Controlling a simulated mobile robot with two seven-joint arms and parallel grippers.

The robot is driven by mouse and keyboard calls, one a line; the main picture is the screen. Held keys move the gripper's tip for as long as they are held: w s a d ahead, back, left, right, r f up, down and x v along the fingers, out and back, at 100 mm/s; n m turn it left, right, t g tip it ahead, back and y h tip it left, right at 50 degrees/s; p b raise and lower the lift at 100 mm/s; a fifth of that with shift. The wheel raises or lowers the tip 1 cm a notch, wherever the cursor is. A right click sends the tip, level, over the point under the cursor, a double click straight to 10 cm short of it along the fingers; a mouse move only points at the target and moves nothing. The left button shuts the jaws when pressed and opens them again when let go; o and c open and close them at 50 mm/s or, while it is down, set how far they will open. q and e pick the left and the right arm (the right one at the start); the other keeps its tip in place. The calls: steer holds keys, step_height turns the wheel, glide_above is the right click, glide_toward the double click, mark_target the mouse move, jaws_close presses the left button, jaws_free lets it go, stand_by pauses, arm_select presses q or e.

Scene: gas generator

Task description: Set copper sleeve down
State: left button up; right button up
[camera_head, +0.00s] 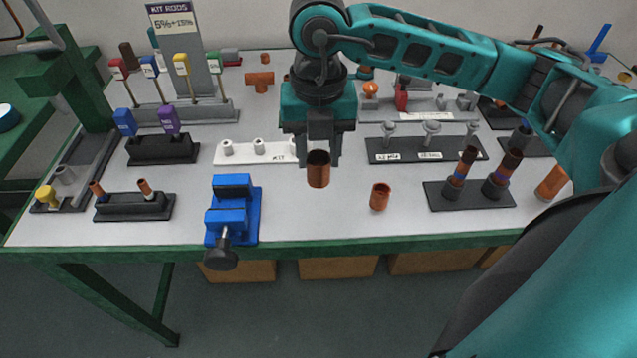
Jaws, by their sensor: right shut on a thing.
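A copper sleeve (318,170), an open-topped brown cylinder, is held upright in my right gripper (320,150), whose arm comes in from the right. The gripper points down and is shut on the sleeve. I cannot tell whether the sleeve touches the table or hangs a little above it. A second copper sleeve (380,197) stands upright on the white tabletop (300,220), to the right of the held one and nearer the front edge. My left gripper is not in view.
A blue vise (232,208) stands at the left of the held sleeve. A white kit rack (258,150) is behind it. A dark rack (470,195) with two brown-topped rods is at the right. Bare table lies between the vise and the second sleeve.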

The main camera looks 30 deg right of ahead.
mark_target(319, 168)
step_height(319, 168, down, 4)
steer(key=shift+r, duration=0.1)
arm_select(q)
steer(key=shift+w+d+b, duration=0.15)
steer(key=shift+b, duration=0.2)
arm_select(e)
steer(key=shift+f, duration=1.8)
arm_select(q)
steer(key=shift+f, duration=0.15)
arm_select(e)
steer(key=shift+f, duration=0.1)
steer(key=o, duration=1.1)
steer(key=shift+c, duration=0.2)
steer(key=shift+r, duration=0.25)
step_height(319, 168, up, 11)
steer(key=shift+f+p, duration=0.2)
steer(key=shift+p, duration=0.4)
steer(key=shift+r, duration=0.6)
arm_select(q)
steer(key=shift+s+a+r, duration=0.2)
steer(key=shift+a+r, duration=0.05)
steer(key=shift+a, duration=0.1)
